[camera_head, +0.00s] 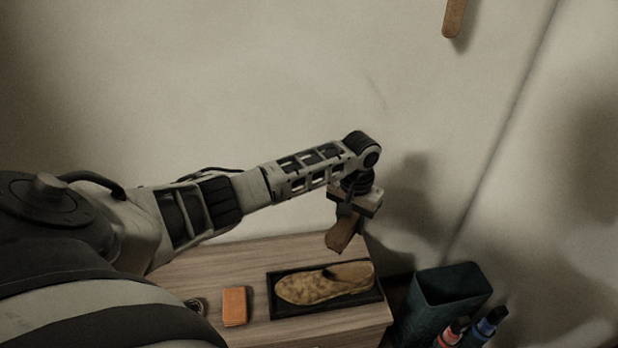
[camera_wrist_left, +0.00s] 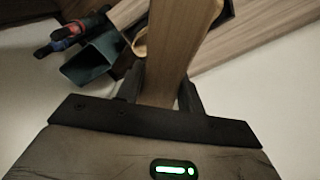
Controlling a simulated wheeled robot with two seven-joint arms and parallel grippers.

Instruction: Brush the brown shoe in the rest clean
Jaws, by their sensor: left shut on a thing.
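The brown shoe (camera_head: 318,285) lies on its side or sole, toe left, in a dark shallow rest (camera_head: 325,313) on the wooden table; its surface is mottled tan and brown. My left gripper (camera_head: 348,208) is shut on a wooden-handled brush (camera_head: 342,236) and holds it above the right part of the shoe, apart from it. In the left wrist view the wooden piece (camera_wrist_left: 178,50) stands between the fingers (camera_wrist_left: 160,92) and hides most of the shoe. The bristles cannot be made out. My right gripper is not in view.
An orange block (camera_head: 235,306) and a small dark round item (camera_head: 197,304) lie left of the rest. A dark green bin (camera_head: 448,290) stands right of the table, with red (camera_head: 455,329) and blue (camera_head: 488,325) capped items beside it. The wall is close behind.

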